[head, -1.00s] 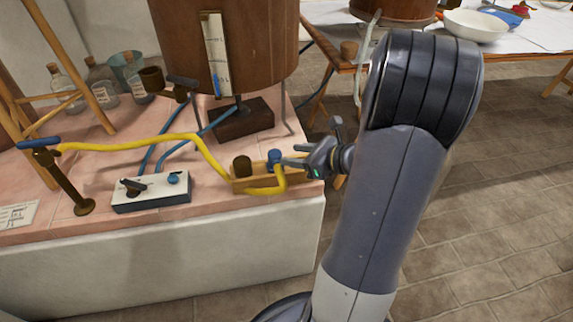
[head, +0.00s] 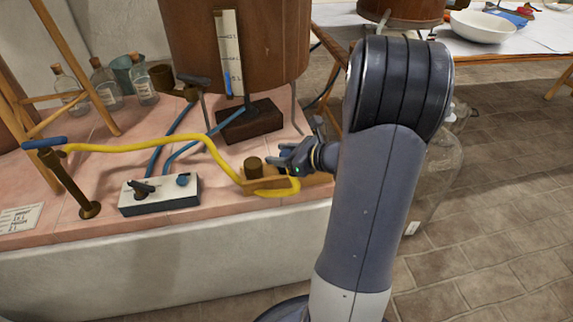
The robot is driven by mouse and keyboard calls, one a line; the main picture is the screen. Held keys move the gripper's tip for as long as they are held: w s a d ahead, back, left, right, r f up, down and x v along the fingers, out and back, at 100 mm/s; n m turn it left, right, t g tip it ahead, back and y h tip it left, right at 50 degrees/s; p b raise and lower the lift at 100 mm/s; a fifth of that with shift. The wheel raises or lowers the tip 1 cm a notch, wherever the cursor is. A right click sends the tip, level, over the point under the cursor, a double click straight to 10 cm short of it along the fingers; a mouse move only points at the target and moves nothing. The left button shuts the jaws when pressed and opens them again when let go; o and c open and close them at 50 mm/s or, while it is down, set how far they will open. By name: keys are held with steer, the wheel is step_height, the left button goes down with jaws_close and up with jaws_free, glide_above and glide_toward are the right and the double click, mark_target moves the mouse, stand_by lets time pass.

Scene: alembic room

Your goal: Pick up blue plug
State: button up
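The blue plug (head: 285,153) shows only as a small patch of blue between the fingers of my gripper (head: 279,156). It is at the right part of the wooden block (head: 318,181), beside a dark brass plug (head: 253,168). The fingers are at the blue plug, one on its near side and one on its far side. Most of the plug is hidden by the gripper. I cannot tell whether the fingers have closed on it or whether it still sits in the block.
A yellow hose (head: 190,141) runs along the pink tiled bench to the block. A white control box (head: 160,195) with a blue knob stands left of it. A wooden barrel (head: 275,60) stands behind, with glass bottles (head: 105,82) at the left.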

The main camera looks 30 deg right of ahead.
steer(key=c, duration=0.7)
steer(key=shift+r, duration=0.1)
steer(key=shift+c, duration=0.2)
step_height(320, 180, up, 10)
steer(key=p, duration=0.4)
